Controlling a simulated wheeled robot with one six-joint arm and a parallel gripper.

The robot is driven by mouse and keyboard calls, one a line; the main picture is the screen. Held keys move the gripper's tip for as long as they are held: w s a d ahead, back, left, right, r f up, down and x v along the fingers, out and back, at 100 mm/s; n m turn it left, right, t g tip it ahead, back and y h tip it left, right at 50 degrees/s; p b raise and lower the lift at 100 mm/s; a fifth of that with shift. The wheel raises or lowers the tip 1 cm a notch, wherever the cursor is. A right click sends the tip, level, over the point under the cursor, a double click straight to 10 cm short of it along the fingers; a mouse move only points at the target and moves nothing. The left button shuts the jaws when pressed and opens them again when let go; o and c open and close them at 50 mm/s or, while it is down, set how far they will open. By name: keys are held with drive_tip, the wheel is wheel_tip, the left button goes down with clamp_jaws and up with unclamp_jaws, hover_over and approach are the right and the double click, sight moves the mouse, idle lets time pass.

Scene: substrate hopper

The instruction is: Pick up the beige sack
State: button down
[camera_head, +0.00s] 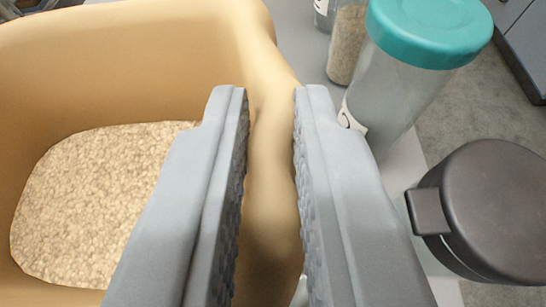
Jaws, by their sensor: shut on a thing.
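The beige sack (130,62) is large and open at the top, filling the left and middle of the view. Pale granular material (100,200) lies inside it. My gripper (271,100) is over the sack's right wall, one finger inside the sack and one outside. It is shut on that wall, which runs up between the two ridged finger pads. The sack's lower part and its base are out of view.
Right of the sack stands a clear jar with a teal lid (430,28), close to my right finger. A dark lidded container (495,205) is at the lower right. Another jar with grainy contents (346,45) stands behind. They stand by a grey surface; grey floor shows beyond.

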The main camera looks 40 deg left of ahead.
drive_tip(key=c, duration=1.4)
unclamp_jaws()
drive_tip(key=shift+f, duration=0.1)
drive_tip(key=shift+c, duration=0.2)
drive_tip(key=shift+v, duration=2.6)
drive_tip(key=shift+s+d, duration=0.15)
